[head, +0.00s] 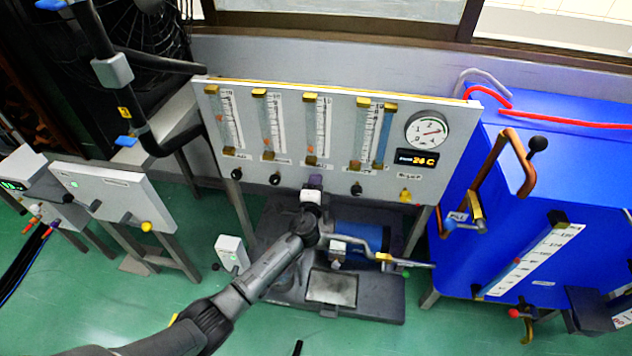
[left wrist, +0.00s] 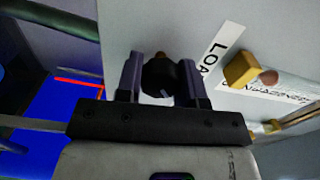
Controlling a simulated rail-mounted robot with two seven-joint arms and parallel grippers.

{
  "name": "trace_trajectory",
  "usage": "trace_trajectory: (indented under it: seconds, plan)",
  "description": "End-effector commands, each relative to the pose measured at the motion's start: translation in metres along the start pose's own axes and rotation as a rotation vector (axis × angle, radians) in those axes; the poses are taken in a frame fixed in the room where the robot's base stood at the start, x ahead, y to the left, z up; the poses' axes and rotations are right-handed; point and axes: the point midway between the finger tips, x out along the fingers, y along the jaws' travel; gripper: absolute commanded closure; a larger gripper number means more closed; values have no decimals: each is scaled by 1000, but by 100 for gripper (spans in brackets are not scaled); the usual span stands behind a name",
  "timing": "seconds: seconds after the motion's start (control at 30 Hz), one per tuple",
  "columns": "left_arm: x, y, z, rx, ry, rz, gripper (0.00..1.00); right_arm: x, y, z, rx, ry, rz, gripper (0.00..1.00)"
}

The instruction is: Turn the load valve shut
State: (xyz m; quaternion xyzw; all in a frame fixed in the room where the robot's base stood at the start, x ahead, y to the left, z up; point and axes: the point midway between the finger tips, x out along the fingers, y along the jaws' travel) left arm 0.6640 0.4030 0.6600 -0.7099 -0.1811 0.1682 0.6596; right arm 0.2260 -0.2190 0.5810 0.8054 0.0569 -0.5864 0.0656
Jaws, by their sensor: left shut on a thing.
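The load valve (left wrist: 160,78) is a black round knob on the grey front panel (head: 215,95), beside a white label whose visible letters read "LOA". My left gripper (head: 314,183) is at the panel's lower edge, below the third flow tube. In the left wrist view, its two fingers (left wrist: 162,68) stand on either side of the knob and are shut on it. In the head view my gripper hides the knob. I cannot tell how far the valve is turned. My right gripper is not in view.
Other black knobs (head: 275,179) (head: 356,190) sit close on both sides. Flow tubes (head: 318,128), a gauge (head: 428,130) and an orange display reading about 24 C (head: 416,159) are on the panel. A blue tank (head: 500,255) stands right; a pump (head: 360,245) is below.

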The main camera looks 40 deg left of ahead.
Motion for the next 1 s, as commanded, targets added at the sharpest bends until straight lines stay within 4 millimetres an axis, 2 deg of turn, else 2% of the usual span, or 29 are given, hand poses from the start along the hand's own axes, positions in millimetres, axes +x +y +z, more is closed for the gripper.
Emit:
trace_trajectory:
  seconds: [0.5, 1.0]
  plan:
    - [0, -1, 0, 456, 0, 0, 89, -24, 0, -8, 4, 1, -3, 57]
    - [0, 2, 1, 679, -1, 0, 89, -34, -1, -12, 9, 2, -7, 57]
